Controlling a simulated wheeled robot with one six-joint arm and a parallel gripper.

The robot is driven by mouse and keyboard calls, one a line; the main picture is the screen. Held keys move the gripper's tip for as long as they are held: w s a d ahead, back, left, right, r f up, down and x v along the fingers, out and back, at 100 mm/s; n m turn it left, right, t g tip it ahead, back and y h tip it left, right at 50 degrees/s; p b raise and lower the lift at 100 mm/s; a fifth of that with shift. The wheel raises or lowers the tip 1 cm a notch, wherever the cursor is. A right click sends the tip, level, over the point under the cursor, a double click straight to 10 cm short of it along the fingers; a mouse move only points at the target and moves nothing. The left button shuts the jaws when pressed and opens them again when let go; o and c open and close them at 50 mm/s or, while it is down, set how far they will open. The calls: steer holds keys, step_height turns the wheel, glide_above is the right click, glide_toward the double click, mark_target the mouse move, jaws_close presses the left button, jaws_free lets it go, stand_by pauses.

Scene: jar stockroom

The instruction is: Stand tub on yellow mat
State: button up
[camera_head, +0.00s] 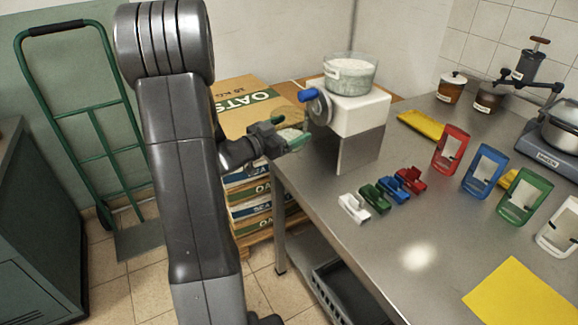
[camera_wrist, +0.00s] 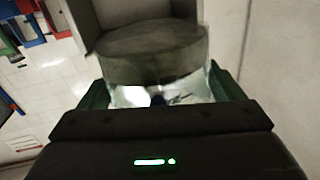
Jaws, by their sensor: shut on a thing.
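My gripper (camera_head: 291,139) has green fingers and is shut on a small clear tub (camera_head: 290,119), holding it in the air off the left end of the steel table, beside the white dispenser. In the wrist view, the tub (camera_wrist: 152,62) sits between the green fingers of my gripper (camera_wrist: 160,92). Pale material shows low between the fingers there; I cannot tell how full the tub is. The yellow mat (camera_head: 520,296) lies flat at the table's near right and is bare where it shows.
The white dispenser (camera_head: 357,111) has a blue knob (camera_head: 315,106) and a clear hopper (camera_head: 350,74) of white stuff. Small coloured clips (camera_head: 382,195) and upright coloured frames (camera_head: 484,171) stand on the table (camera_head: 415,225). Oats boxes (camera_head: 240,100) are stacked behind my arm.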

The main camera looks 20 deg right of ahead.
step_height(320, 180, down, 9)
steer(key=shift+r+b, duration=0.1)
steer(key=shift+b, duration=0.4)
steer(key=shift+f, duration=0.3)
steer(key=o, duration=0.9)
steer(key=shift+r, duration=0.15)
